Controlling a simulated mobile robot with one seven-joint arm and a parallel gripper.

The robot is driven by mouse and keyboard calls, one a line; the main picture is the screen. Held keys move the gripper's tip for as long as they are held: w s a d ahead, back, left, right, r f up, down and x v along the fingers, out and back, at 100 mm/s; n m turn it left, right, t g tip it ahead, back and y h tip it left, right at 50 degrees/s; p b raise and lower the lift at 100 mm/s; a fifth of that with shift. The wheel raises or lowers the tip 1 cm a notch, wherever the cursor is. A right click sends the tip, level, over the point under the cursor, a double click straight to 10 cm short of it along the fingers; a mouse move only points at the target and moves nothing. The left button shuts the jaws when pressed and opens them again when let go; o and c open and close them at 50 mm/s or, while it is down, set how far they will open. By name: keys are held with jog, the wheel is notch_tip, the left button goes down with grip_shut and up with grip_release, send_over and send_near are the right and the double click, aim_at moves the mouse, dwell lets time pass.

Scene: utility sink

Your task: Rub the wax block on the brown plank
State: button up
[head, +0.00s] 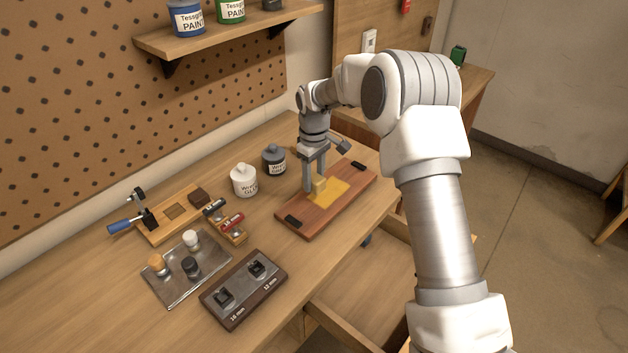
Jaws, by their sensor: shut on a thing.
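The brown plank (297,219) lies flat on the workbench, with a dark piece near each end. A yellow patch (334,190) covers part of its top. The small yellowish wax block (319,184) is at the left part of this patch, low over or touching the plank; I cannot tell which. My gripper (315,183) points down over the plank and is shut on the wax block. The fingers hide part of the block.
A wooden board with a blue-handled clamp (125,226), a metal tray (165,290) and a dark labelled block (240,303) lie farther left. An open drawer (365,290) juts out below the bench.

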jog(key=shift+r, duration=0.15)
jog(key=shift+r+p, duration=0.9)
jog(key=shift+r, duration=0.55)
